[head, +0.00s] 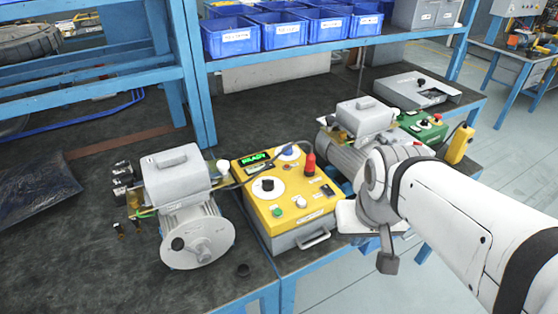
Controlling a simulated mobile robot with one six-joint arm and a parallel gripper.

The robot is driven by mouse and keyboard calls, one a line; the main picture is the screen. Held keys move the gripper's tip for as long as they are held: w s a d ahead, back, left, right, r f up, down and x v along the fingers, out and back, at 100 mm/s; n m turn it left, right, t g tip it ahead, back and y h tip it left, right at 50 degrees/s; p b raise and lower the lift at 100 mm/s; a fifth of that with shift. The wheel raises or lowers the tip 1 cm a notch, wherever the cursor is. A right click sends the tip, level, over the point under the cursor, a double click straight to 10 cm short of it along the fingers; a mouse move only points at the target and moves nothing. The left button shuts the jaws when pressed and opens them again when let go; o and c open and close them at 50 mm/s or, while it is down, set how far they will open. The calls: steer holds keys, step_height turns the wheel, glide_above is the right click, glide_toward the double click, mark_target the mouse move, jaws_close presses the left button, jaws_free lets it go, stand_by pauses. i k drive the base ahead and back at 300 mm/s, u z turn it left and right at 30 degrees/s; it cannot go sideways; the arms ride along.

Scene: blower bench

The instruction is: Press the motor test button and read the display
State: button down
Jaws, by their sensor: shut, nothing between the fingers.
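The yellow tester box (285,192) stands on the bench near its front edge. Its display (256,158) at the top left is lit green; the small text looks like "READY". On its top are a green button (277,211), a pale round knob or button (300,201), a black dial (267,186) and a red upright part (309,164). The labels are too small to tell which is the motor test button. My gripper (388,263) points down right of the box, apart from its buttons. It looks shut and empty, with its fingertips small in the picture.
A motor with a grey housing (178,178) stands left of the tester, joined by a cable. Another motor (342,152) and a green control box (424,127) stand behind my arm. Blue bins (231,37) line the shelf above.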

mark_target(277, 212)
steer(key=z, duration=0.05)
steer(key=k, duration=1.25)
steer(key=u, duration=0.3)
steer(key=i, duration=1)
steer(key=u, duration=0.05)
